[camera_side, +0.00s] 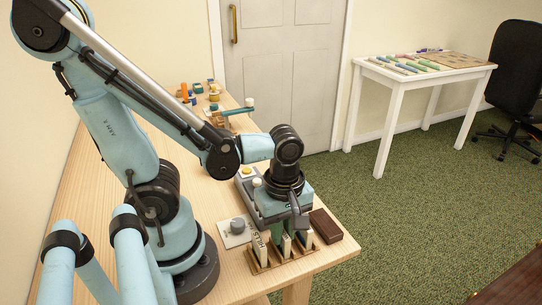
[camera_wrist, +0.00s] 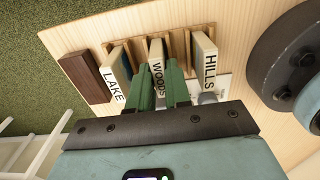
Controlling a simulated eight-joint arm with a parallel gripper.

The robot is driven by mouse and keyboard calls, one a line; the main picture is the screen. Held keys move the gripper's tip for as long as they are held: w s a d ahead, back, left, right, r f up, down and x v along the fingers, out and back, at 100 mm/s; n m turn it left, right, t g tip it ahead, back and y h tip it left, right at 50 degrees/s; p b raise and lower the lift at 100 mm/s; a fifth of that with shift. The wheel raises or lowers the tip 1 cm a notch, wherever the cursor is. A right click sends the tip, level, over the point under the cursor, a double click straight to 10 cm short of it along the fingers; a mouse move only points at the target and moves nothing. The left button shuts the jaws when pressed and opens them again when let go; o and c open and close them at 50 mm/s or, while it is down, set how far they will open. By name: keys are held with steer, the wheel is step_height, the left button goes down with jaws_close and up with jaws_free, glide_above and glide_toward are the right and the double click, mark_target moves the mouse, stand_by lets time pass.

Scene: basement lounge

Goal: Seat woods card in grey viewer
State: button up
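The woods card, a pale upright slab lettered WOODS (camera_wrist: 157,66), stands in the middle of a wooden rack (camera_wrist: 140,42), between the lake card (camera_wrist: 118,72) and the hills card (camera_wrist: 204,62). In the side view the rack (camera_side: 283,262) is at the table's front edge. My gripper (camera_wrist: 162,72) points down at the rack. Its green fingers are on either side of the woods card; whether they press on it is unclear. The grey viewer (camera_side: 248,192) lies behind the rack in the side view, partly hidden by my wrist and gripper (camera_side: 290,232).
A dark brown block (camera_side: 325,226) lies right of the rack. A pale plate with a grey knob (camera_side: 237,228) lies to its left. Small colored items (camera_side: 195,92) stand at the table's far end. A white side table (camera_side: 425,72) stands apart.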

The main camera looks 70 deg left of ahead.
jaws_close()
steer(key=shift+r, duration=0.15)
steer(key=shift+r, duration=1.4)
steer(key=s+d+r, duration=0.7)
steer(key=d+r, duration=0.1)
steer(key=d, duration=0.1)
steer(key=w+a+r, duration=0.1)
steer(key=w+a, duration=1.1)
steer(key=a, duration=0.1)
steer(key=shift+w+a+f, duration=0.2)
steer(key=shift+a+f, duration=1.6)
steer(key=shift+a, duration=0.2)
steer(key=shift+w+a+f, duration=0.2)
steer(key=shift+a+f, duration=1.6)
steer(key=shift+a, duration=0.2)
steer(key=shift+w+a+f, duration=0.2)
steer(key=shift+a+f, duration=1.6)
steer(key=shift+a, duration=0.2)
steer(key=shift+f, duration=0.1)
